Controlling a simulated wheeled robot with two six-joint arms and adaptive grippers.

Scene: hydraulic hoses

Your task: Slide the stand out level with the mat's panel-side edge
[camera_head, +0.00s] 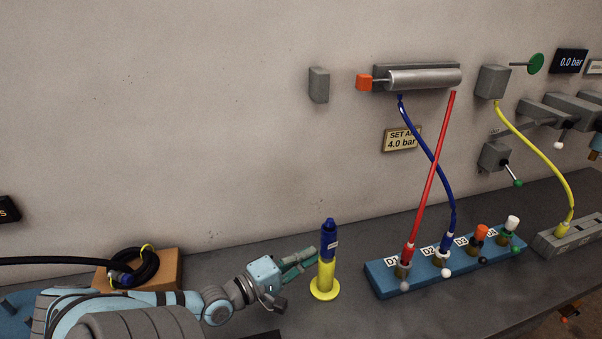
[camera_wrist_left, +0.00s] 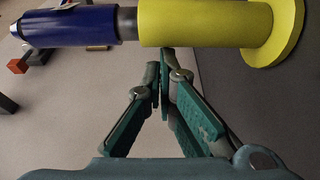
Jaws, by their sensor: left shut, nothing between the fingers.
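I cannot make out the mat's edge.
A blue manifold block (camera_head: 380,281) with red and blue hoses stands right of the stand. A brown box (camera_head: 170,265) with a coiled black hose (camera_head: 143,268) sits at left. Bare bench (camera_head: 345,250) lies behind the stand, before the wall.

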